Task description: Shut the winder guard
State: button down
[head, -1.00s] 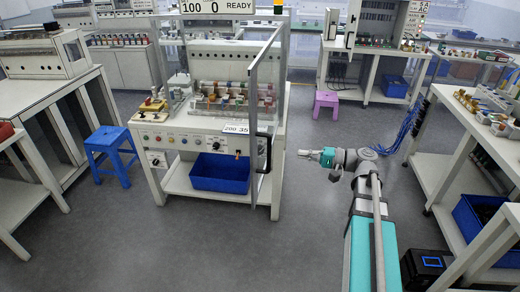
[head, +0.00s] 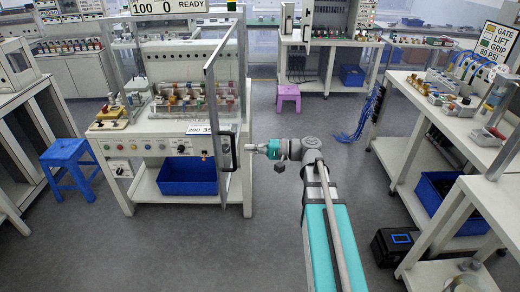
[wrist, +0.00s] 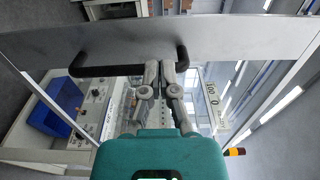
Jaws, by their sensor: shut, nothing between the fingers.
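The winder guard (head: 211,100) is a clear panel in a grey frame on the front of the winder machine. It stands swung open, out toward me. Its black handle (head: 233,152) is on the free edge. My gripper (head: 250,147) is just right of the handle in the head view. In the wrist view my gripper (wrist: 161,66) has its fingers together and empty, with the tips close to the black handle bar (wrist: 105,70) and the grey guard edge (wrist: 215,35). I cannot tell whether they touch.
A blue bin (head: 188,176) sits on the machine's lower shelf, and a blue stool (head: 68,160) stands to its left. A bench (head: 400,155) with parts is at the right, a black box (head: 398,245) on the floor beside it.

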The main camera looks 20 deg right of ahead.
aim_at(217, 148)
jog(key=shift+x, duration=4.35)
